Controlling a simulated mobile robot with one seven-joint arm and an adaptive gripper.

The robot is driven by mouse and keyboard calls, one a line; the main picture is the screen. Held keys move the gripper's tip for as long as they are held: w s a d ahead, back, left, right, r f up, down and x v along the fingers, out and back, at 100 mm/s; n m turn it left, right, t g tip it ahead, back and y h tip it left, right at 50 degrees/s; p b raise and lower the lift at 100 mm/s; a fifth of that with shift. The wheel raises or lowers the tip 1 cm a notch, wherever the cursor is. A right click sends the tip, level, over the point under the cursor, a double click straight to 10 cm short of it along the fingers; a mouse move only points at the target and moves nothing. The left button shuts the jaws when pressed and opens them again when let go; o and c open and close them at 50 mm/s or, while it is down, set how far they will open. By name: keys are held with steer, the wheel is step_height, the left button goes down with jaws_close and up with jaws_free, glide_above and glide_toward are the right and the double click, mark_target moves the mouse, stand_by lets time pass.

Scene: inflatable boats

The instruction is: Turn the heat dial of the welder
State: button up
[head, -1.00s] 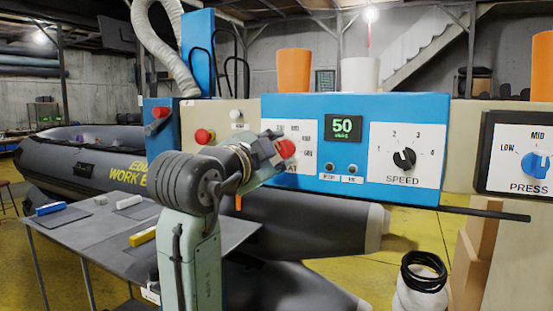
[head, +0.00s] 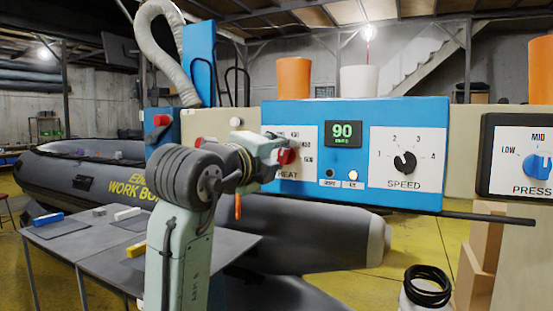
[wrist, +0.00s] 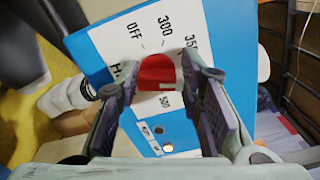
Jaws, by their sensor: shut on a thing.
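The welder (head: 340,190) is a blue panel in the head view with a white HEAT scale on its left. The red heat dial (head: 287,156) sits on that scale and is partly covered by my gripper (head: 276,149). In the wrist view, the dial (wrist: 156,72) is between the two fingers of my gripper (wrist: 161,80), which is shut on it. The labels OFF, 300, 350 and 500 show around the dial. The green display (head: 343,131) reads 90. The right lamp (head: 353,175) under it is lit.
The black SPEED dial (head: 404,162) is right of the display. A blue PRESS dial (head: 536,166) is farther right. A grey table (head: 90,238) with small blocks stands lower left. An inflatable boat (head: 85,180) lies behind it.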

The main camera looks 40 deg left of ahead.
steer(key=m, duration=0.3)
steer(key=shift+r+m, duration=0.1)
steer(key=shift+m, duration=0.3)
steer(key=shift+d+m+b, duration=0.2)
steer(key=shift+m+b, duration=0.15)
steer(key=shift+m, duration=1.85)
steer(key=o, duration=1.2)
steer(key=shift+c, duration=0.2)
steer(key=v, duration=1.2)
